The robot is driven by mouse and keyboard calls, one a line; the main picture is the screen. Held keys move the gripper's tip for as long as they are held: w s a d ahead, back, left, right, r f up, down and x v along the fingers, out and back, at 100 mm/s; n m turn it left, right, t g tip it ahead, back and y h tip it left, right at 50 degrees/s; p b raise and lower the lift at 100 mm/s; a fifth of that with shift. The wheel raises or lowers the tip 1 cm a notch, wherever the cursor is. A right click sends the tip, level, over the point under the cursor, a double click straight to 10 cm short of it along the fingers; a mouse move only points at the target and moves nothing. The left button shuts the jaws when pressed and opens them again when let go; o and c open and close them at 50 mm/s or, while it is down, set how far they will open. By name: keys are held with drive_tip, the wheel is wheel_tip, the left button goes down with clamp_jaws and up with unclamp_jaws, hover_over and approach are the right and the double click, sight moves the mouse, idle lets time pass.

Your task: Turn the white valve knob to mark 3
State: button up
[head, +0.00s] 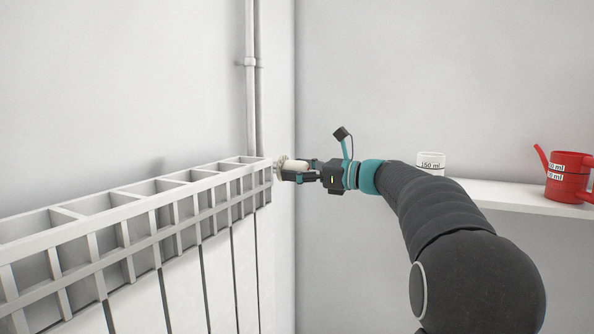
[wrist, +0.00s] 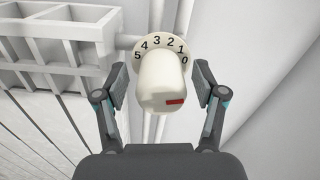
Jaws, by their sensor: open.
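The white valve knob (wrist: 160,82) sits at the end of the radiator. Behind it is a cream dial collar (wrist: 160,45) numbered 0 to 5, with 5 at the left and 0 at the right. A red mark (wrist: 176,101) on the knob's end face lies toward the right, on the side of 0. My gripper (wrist: 158,70) is open, with one finger on each side of the knob. In the head view the knob (head: 293,165) is partly hidden by my gripper (head: 301,171).
The white radiator (head: 140,210) with its open top grille runs along the left wall. A vertical pipe (head: 250,80) rises behind the valve. On the right, a shelf (head: 510,197) holds a white measuring cup (head: 431,162) and a red watering can (head: 569,178).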

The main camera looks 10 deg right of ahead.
drive_tip(key=shift+w+a, duration=0.1)
drive_tip(key=c, duration=1.1)
drive_tip(key=shift+c, duration=0.2)
